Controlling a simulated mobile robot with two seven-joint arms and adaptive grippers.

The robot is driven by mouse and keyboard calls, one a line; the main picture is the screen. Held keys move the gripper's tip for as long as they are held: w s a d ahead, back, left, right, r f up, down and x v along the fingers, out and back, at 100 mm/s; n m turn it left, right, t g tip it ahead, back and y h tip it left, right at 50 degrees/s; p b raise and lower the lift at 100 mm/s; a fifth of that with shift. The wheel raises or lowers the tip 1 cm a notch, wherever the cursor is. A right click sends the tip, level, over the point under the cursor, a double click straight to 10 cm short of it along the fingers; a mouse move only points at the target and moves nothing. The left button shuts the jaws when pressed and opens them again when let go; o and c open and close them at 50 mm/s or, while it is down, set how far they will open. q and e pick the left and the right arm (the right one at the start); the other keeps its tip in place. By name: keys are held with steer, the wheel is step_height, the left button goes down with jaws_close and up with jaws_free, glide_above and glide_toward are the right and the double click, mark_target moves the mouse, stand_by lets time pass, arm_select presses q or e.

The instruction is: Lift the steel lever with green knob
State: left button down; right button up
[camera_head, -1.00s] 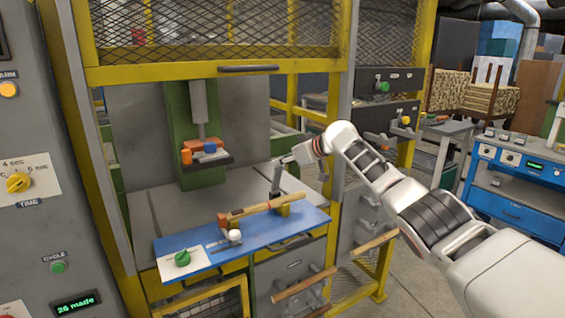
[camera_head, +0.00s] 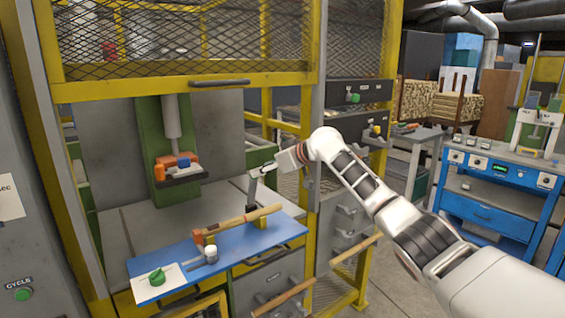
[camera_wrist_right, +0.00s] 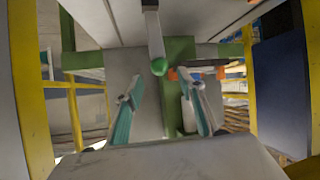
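In the head view my right gripper (camera_head: 256,178) is above the right part of the blue board (camera_head: 283,236). I cannot clearly make out the lever there. My left gripper is not in view.
A turned wooden piece (camera_head: 245,219) lies across the blue board. A green dial (camera_head: 157,278) sits on a white plate at the board's left end. Behind stands a green press column (camera_head: 151,135). Yellow frame posts (camera_head: 311,215) and a mesh guard (camera_head: 190,40) enclose the station.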

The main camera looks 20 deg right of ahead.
steer(key=v, duration=0.8)
steer(key=shift+s+d, duration=0.15)
steer(key=shift+d, duration=0.05)
steer(key=shift+r, duration=0.15)
